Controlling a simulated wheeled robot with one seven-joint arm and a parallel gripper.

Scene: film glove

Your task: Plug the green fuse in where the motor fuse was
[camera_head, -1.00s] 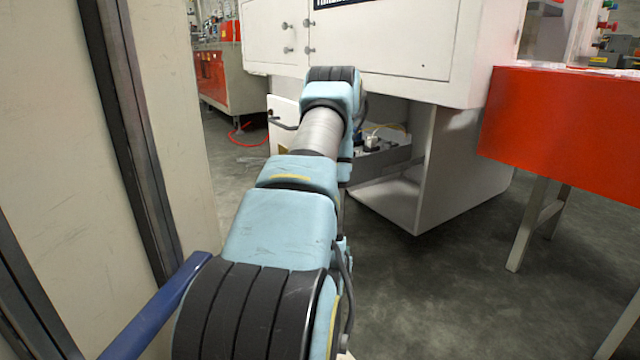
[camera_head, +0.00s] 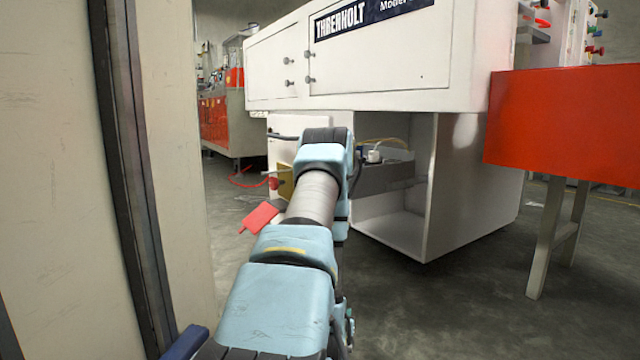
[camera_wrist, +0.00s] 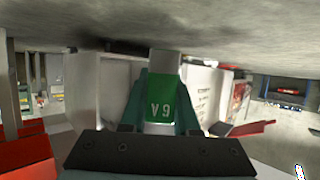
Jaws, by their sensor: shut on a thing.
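A green fuse (camera_wrist: 161,112) shows in the middle of the wrist view, its marking upside down. My gripper (camera_wrist: 161,88) is shut on it, with a dark green finger on each side. In the head view the fuse and gripper are hidden behind my arm. The white machine cabinet (camera_head: 385,60) has an open lower compartment (camera_head: 395,228). Inside it, a grey box (camera_head: 385,178) carries a small white part (camera_head: 374,156) and a yellow cable. My arm covers its left part. I cannot make out the empty motor fuse place in either view.
The open white compartment door (camera_head: 290,126) stands left of my forearm. A flat red piece (camera_head: 260,217) shows low beside the forearm. A red-sided table (camera_head: 570,125) stands at right, and a pale wall (camera_head: 165,180) is close at left. The floor at lower right is clear.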

